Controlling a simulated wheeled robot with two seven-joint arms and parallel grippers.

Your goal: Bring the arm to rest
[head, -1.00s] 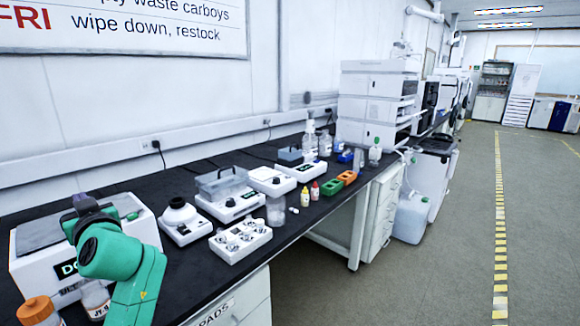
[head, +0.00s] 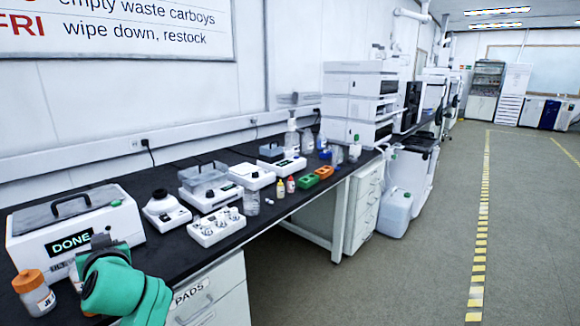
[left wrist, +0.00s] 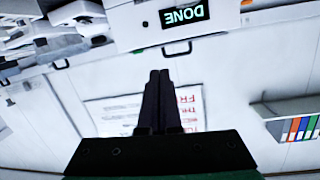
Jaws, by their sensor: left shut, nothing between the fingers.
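My left arm comes in at the lower left of the head view, its green wrist low at the bench's front edge. In the left wrist view my left gripper (left wrist: 160,75) shows as two dark fingers pressed together with nothing between them. The white box with the DONE display (head: 75,225) stands on the bench behind the arm, and it also shows upside down at the top of the left wrist view (left wrist: 170,22). My right gripper is not in either view.
The black bench (head: 160,245) carries an orange-capped bottle (head: 35,292), a white vial block (head: 217,226), small white instruments (head: 166,210) and green and orange racks (head: 303,185). Drawers (head: 215,295) sit below. The floor (head: 400,280) at the right is clear.

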